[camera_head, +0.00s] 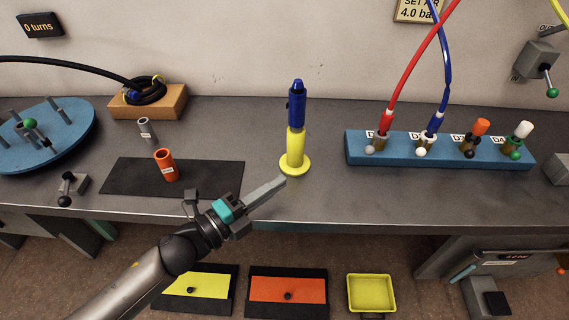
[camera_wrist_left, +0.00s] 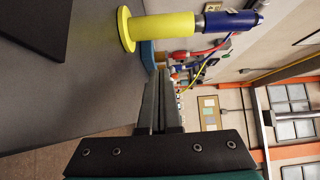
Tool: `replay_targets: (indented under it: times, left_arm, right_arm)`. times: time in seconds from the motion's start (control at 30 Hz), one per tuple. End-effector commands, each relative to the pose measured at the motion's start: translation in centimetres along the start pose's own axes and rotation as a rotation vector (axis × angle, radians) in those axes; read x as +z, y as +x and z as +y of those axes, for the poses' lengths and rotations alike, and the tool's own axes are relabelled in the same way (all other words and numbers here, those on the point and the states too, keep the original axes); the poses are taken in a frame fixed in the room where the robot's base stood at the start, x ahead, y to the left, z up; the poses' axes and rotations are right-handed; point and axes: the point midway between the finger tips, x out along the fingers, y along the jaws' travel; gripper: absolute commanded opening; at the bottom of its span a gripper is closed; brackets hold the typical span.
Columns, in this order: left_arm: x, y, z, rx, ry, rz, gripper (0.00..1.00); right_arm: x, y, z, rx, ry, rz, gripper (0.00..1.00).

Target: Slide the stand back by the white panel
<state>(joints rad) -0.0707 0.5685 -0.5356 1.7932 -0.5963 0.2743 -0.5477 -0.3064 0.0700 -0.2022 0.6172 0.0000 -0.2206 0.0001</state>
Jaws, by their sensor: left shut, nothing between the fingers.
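The yellow stand (camera_head: 294,163) is upright on the grey bench, with a round flanged base. A dark blue cylindrical part (camera_head: 297,108) stands in its top. In the left wrist view the stand (camera_wrist_left: 165,28) lies sideways at the top, with the blue part (camera_wrist_left: 232,19) to its right. My left gripper (camera_head: 281,184) is shut and empty, its fingertips close to the front of the base near the bench's front edge. In the wrist view its fingers (camera_wrist_left: 162,75) look apart from the stand. I cannot pick out a separate white panel; the wall (camera_head: 230,50) behind is off-white.
A blue manifold (camera_head: 440,150) with red and blue hoses stands to the right. A wooden block (camera_head: 150,106) bears a coiled black hose. The bench behind the stand is clear.

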Motion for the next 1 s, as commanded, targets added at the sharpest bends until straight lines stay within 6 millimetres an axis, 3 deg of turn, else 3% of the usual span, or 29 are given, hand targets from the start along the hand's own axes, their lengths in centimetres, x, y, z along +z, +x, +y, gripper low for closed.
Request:
replay_targets:
  times: [0.17, 0.4, 1.0]
  left_arm:
    - [0.1, 3.0, -0.1, -0.003, 0.001, 0.000, 0.00]
    - [2.1, 4.6, 0.1, 0.000, 0.000, -0.001, 0.00]
    - [2.9, 5.4, 0.0, 0.001, -0.001, 0.000, 0.00]
  right_arm:
    - [-0.4, 0.1, 0.5, 0.006, -0.002, 0.005, 0.81]
    - [-0.4, 0.5, 0.9, 0.012, -0.004, 0.007, 0.81]
    - [-0.5, 0.6, 1.0, 0.013, -0.001, 0.009, 0.81]
